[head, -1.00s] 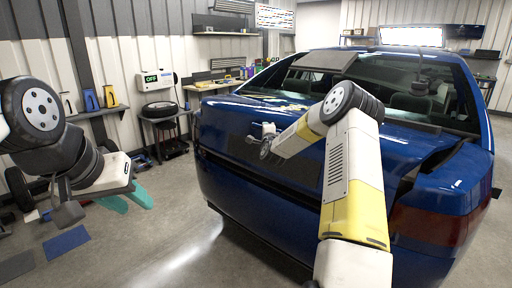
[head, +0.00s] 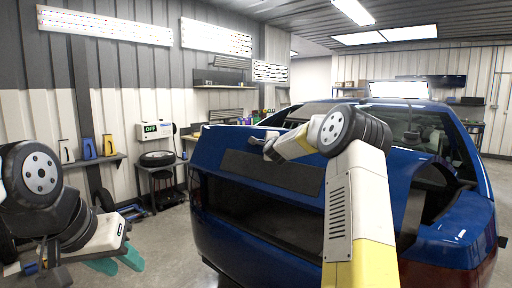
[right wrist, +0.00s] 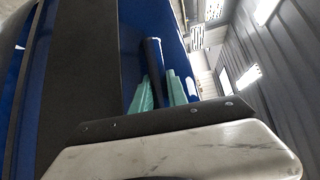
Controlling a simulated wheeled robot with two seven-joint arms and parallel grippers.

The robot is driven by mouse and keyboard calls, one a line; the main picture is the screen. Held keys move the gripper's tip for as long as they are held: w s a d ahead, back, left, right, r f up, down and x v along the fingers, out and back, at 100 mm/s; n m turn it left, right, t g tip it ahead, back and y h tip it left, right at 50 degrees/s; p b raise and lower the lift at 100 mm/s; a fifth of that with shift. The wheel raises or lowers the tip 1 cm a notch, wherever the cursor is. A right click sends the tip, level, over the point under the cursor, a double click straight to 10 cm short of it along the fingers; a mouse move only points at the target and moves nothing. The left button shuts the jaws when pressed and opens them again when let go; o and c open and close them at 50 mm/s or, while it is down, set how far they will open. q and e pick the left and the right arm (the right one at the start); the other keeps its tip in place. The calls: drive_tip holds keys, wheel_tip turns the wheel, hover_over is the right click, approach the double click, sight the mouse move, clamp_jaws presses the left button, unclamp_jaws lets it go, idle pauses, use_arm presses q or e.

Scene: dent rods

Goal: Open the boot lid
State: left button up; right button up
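The blue boot lid (head: 225,150) of the car stands partly raised, with a dark opening (head: 265,218) below it. Its outer face has a dark panel (head: 272,172); the lid also shows in the right wrist view (right wrist: 130,45). My right arm reaches over the lid, and its gripper in the head view (head: 262,143) is at the lid's upper part, fingers mostly hidden. In the right wrist view its teal fingers (right wrist: 160,92) lie on both sides of a dark bar (right wrist: 152,65) on the lid and appear closed on it. My left gripper (head: 118,262) is open and empty, away from the car.
The blue car body (head: 455,235) fills the right side. A shelf with yellow and blue items (head: 90,150) and a bench with a tyre (head: 157,158) stand along the left wall. The floor (head: 165,245) between my left gripper and the car is clear.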

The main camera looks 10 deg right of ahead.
drive_tip(key=shift+o, duration=0.8)
drive_tip(key=shift+s+r, duration=0.1)
drive_tip(key=s+a, duration=0.1)
drive_tip(key=s, duration=0.6)
drive_tip(key=shift+s+r, duration=0.35)
drive_tip(key=shift+r, duration=0.05)
drive_tip(key=shift+c, duration=0.2)
